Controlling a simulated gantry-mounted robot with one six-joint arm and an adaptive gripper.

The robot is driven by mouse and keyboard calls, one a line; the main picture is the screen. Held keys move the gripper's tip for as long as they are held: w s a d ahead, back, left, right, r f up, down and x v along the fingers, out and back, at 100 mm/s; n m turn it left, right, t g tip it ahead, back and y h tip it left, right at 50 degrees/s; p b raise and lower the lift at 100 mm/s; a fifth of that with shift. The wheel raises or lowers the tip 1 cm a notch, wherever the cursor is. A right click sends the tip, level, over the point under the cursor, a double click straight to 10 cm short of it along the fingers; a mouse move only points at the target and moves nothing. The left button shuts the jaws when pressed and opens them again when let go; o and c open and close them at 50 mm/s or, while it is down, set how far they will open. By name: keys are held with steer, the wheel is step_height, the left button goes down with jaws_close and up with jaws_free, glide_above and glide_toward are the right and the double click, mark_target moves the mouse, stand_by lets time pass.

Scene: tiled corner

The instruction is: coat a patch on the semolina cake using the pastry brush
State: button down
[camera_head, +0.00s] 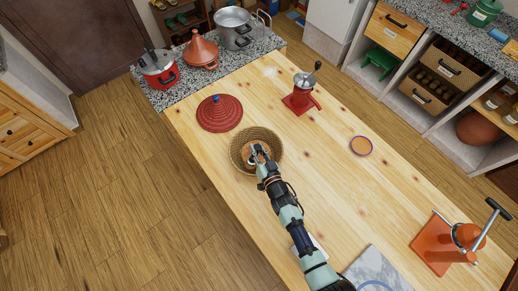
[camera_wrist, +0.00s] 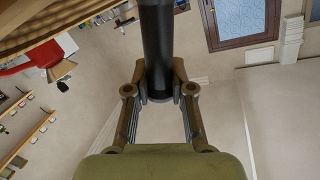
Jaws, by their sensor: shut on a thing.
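My gripper (camera_head: 258,153) is over the woven basket (camera_head: 236,160) in the head view. In the wrist view my gripper (camera_wrist: 160,92) is shut on a dark cylindrical handle (camera_wrist: 157,45), which looks like the pastry brush. The handle runs up out of the picture, and its bristles cannot be made out. A golden round (camera_head: 361,146) in a purple-rimmed dish, which looks like the semolina cake, lies to the right of the basket, apart from my gripper. My gripper and arm hide part of the basket's inside.
A red conical woven lid (camera_head: 219,113) lies behind the basket. A red grinder (camera_head: 301,97) stands at the back. An orange press (camera_head: 450,242) stands at the right, and a grey marble slab (camera_head: 378,268) lies at the front. The wooden table (camera_head: 340,190) is clear between them.

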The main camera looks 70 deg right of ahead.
steer(key=shift+r+p, duration=3.65)
steer(key=shift+r, duration=0.35)
